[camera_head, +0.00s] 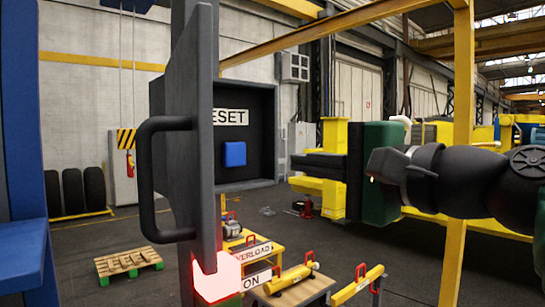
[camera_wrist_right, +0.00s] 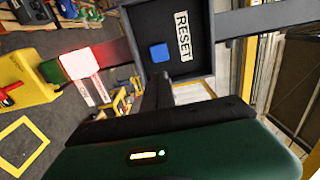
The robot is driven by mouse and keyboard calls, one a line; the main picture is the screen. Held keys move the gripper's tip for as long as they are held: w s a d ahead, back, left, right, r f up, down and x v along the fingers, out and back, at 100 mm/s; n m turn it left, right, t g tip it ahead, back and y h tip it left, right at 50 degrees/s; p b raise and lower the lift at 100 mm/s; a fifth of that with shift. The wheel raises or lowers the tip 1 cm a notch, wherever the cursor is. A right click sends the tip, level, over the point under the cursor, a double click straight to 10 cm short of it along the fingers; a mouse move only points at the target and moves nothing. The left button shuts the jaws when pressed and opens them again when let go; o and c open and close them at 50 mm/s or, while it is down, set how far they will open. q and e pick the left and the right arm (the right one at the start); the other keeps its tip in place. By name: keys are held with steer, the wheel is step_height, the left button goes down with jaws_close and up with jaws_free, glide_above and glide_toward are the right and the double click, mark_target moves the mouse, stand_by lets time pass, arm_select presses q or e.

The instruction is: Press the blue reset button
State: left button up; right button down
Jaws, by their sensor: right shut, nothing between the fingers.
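The blue reset button (camera_head: 235,153) is a square block on the back wall of a dark open box (camera_head: 262,88), under a white RESET label (camera_head: 230,118). In the right wrist view the button (camera_wrist_right: 159,52) lies just beyond the fingertips, with the RESET label (camera_wrist_right: 183,35) beside it. My right gripper (camera_head: 294,162) comes in from the right, its fingers together and empty, pointing left. It appears right of the box in the head view. The fingers also show in the right wrist view (camera_wrist_right: 158,80), apart from the button as far as I can tell. My left gripper is not in view.
The box's grey door (camera_head: 190,90) stands open on the left, with a black handle (camera_head: 148,180). A glowing red block (camera_head: 217,278) sits below, near OVERLOAD and ON labels. A yellow post (camera_head: 460,130) stands behind my right arm. A pallet (camera_head: 128,262) lies on the floor.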

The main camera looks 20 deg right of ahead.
mark_target(240, 155)
steer(key=p+x, duration=0.6)
steer(key=x, duration=0.7)
steer(key=shift+a+r, duration=0.1)
steer(key=shift+a, duration=0.1)
steer(key=shift+w, duration=0.4)
steer(key=shift+s, duration=0.1)
